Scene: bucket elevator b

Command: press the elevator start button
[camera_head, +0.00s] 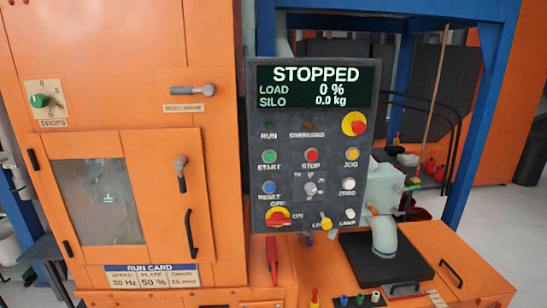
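The control panel (335,108) is a dark upright box right of the orange cabinet in the head view. The green start button (269,156) sits at its left, above the label START. The red stop button (311,155) is to its right, and the yellow jog button (351,154) is further right. The display (316,87) reads STOPPED, LOAD 0 %, SILO 0.0 kg. I do not see my gripper in this view. Nothing covers the start button.
A red-on-yellow emergency stop (354,123) is at the panel's upper right. A red and yellow rotary switch (278,216) is at its lower left. A pale pipe fixture (384,238) stands on a black plate right of the panel. The orange cabinet (120,50) fills the left.

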